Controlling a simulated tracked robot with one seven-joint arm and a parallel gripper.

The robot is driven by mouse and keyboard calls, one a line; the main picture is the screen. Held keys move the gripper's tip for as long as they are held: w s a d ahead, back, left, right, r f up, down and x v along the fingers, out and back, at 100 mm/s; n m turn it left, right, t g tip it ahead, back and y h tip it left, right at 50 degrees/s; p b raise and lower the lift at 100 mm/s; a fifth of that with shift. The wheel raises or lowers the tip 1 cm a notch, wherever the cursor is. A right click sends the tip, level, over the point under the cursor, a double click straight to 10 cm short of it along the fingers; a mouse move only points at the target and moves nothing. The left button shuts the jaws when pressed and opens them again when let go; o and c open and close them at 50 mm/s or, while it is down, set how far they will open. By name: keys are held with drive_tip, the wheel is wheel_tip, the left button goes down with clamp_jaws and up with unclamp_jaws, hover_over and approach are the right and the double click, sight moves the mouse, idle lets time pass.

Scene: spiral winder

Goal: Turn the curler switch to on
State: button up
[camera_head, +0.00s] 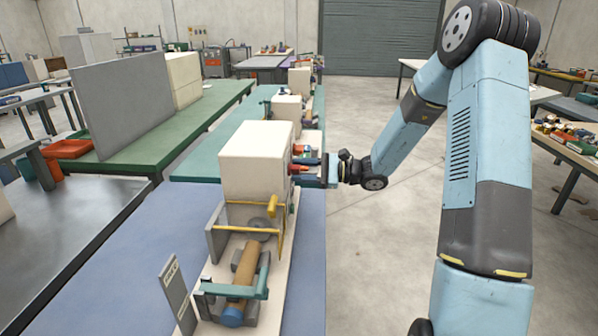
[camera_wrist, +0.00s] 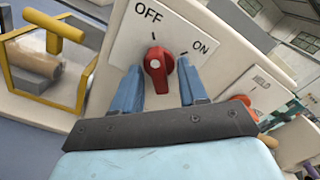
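The curler switch is a red knob (camera_wrist: 158,70) on a cream panel (camera_wrist: 122,50) marked OFF and ON. Its white mark points up toward the OFF side; ON lies to the right. My gripper (camera_wrist: 160,72) is open, with one blue finger on each side of the knob. The left finger is close to the knob, and a gap shows between the knob and the right finger. Whether the left finger touches it I cannot tell. In the head view my gripper (camera_head: 308,161) is at the right face of the cream box (camera_head: 256,160); the knob is hard to make out there.
A winder with a yellow frame (camera_head: 270,215) and a brown roll (camera_head: 245,262) stands in front of the box. Similar machines (camera_head: 287,107) stand behind along the bench. A second red knob (camera_wrist: 240,101) shows at right in the wrist view. Floor right of the bench is clear.

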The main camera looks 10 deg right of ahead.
clamp_jaws()
drive_tip(key=shift+a, duration=0.1)
idle(0.3)
drive_tip(key=shift+m, duration=0.3)
drive_tip(key=shift+w+d+r+m, duration=0.1)
drive_tip(key=shift+d+m, duration=0.05)
drive_tip(key=shift+m, duration=3.7)
drive_tip(key=shift+w+d+m, duration=0.1)
drive_tip(key=shift+m, duration=3.75)
drive_tip(key=shift+s, duration=0.1)
